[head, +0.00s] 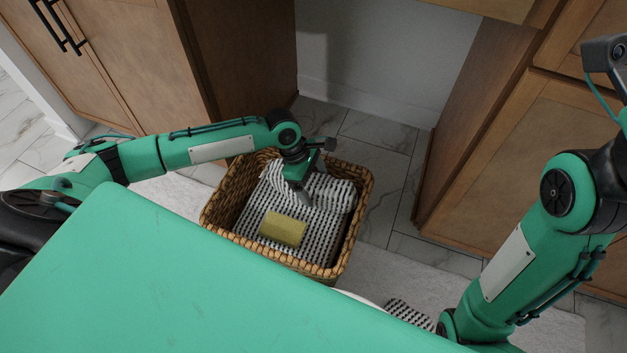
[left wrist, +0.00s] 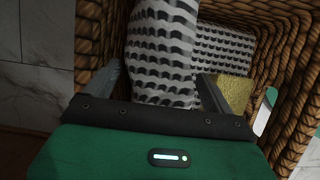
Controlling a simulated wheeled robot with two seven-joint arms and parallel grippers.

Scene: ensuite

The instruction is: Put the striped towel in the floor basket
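The wicker floor basket (head: 216,213) stands on the floor in the middle of the head view. A black-and-white striped towel (head: 335,194) is bunched inside it, against the far right side. It also shows in the left wrist view (left wrist: 162,50). My left gripper (head: 303,201) reaches down into the basket at the towel. In the left wrist view its fingers (left wrist: 162,92) are spread wide, with part of the towel between them. My right arm comes down at the right; its gripper is hidden behind my green body.
A yellow block (head: 284,229) lies in the basket on black-and-white patterned cloth (head: 262,195). Another black-and-white patterned piece (head: 408,314) shows near my right arm, partly hidden. Wooden cabinets (head: 520,150) stand at both sides. Marble-tiled floor (head: 385,165) is clear behind the basket.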

